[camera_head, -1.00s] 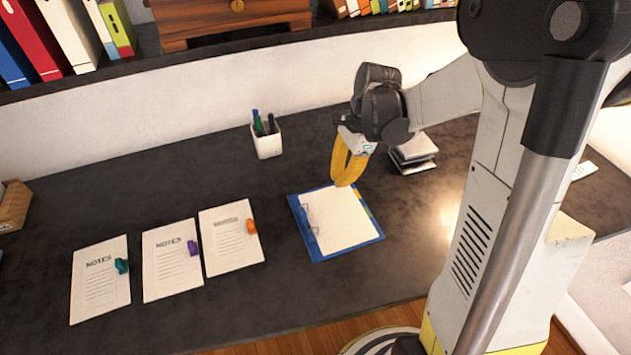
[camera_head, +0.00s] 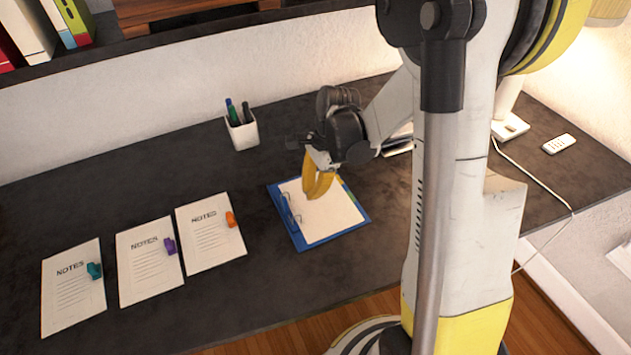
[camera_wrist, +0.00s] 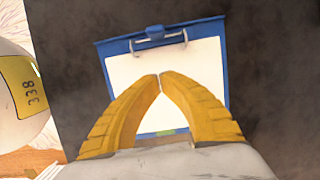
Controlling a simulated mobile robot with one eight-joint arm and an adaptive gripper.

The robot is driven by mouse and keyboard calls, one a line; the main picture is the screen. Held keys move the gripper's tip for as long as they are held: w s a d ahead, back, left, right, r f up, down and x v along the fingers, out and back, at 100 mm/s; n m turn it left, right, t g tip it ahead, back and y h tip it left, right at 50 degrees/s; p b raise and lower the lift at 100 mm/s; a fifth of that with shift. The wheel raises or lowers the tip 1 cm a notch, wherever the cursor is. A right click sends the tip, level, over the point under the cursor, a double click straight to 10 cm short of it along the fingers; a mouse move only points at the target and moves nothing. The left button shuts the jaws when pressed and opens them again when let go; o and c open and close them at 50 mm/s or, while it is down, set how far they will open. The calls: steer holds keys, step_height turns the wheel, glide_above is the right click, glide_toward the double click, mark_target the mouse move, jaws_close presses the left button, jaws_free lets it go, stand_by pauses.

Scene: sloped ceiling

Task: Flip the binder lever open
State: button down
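The blue binder (camera_head: 355,225) lies open-faced on the dark desk with white paper (camera_head: 335,219) in it. Its metal ring mechanism (camera_head: 291,208) runs along the left side in the head view. In the wrist view the blue binder (camera_wrist: 220,28) has the ring bar and lever (camera_wrist: 157,34) at its top edge. My gripper (camera_head: 317,196) has yellow fingers and hangs above the paper, to the right of the mechanism. In the wrist view the fingertips of my gripper (camera_wrist: 160,77) meet over the paper, below the lever. Nothing shows between them.
Three notes sheets with coloured clips, the nearest one (camera_head: 205,240), lie to the left. A white pen cup (camera_head: 242,132) stands behind. A remote (camera_head: 559,144) and a cable lie to the right.

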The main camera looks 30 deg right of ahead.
steer(key=shift+a+b, duration=0.4)
steer(key=shift+a, duration=1.6)
steer(key=shift+a+r+h+p, duration=0.25)
steer(key=shift+a+h, duration=0.35)
steer(key=shift+h, duration=0.5)
steer(key=shift+a+h, duration=0.4)
steer(key=shift+a, duration=1.05)
steer(key=shift+d+f, duration=0.1)
steer(key=shift+d, duration=0.05)
steer(key=shift+d+f, duration=0.3)
steer(key=shift+d, duration=0.3)
